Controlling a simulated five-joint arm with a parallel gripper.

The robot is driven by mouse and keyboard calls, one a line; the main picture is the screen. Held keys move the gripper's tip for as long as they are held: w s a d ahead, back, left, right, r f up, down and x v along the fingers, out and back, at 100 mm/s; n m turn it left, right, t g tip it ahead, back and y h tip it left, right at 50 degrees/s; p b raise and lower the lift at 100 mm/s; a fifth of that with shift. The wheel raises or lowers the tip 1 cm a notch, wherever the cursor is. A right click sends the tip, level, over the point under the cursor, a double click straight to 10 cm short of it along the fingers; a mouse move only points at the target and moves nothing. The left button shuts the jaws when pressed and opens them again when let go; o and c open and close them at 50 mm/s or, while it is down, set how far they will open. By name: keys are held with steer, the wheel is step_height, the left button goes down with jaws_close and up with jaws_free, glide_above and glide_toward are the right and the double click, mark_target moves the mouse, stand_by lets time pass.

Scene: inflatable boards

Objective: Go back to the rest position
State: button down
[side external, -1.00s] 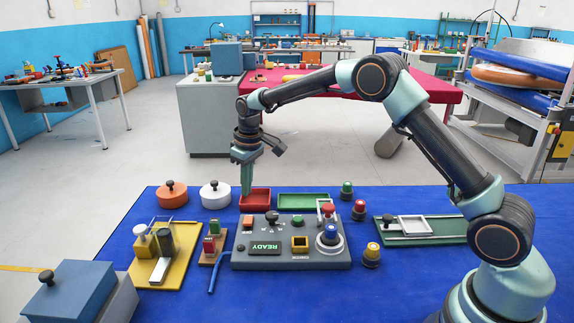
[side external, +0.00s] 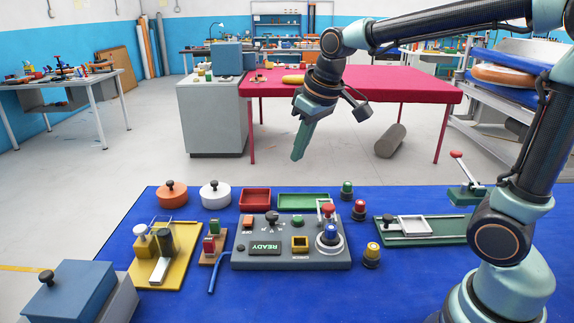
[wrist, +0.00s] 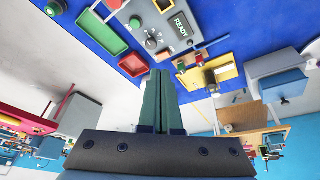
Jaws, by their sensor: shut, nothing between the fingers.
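My gripper (side external: 299,150) is shut and empty. In the side external view it hangs in the air, above and beyond the back edge of the blue table, with its fingers pointing down and slightly left. In the wrist view its green fingers (wrist: 160,88) lie together with nothing between them. My arm is raised and reaches in from the right. The grey control panel (side external: 290,260) with a READY display (side external: 265,248) stands on the blue table below; the panel also shows in the wrist view (wrist: 165,22).
On the blue table (side external: 300,300) are a red tray (side external: 255,197), a green tray (side external: 304,200), a yellow board (side external: 150,277), round lidded pots (side external: 172,193) and a green slide board (side external: 437,230). A pink table (side external: 400,88) stands behind. The air around my gripper is clear.

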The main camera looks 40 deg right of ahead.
steer(key=s+f+m+t, duration=0.1)
steer(key=s, duration=1)
steer(key=shift+d+f, duration=0.3)
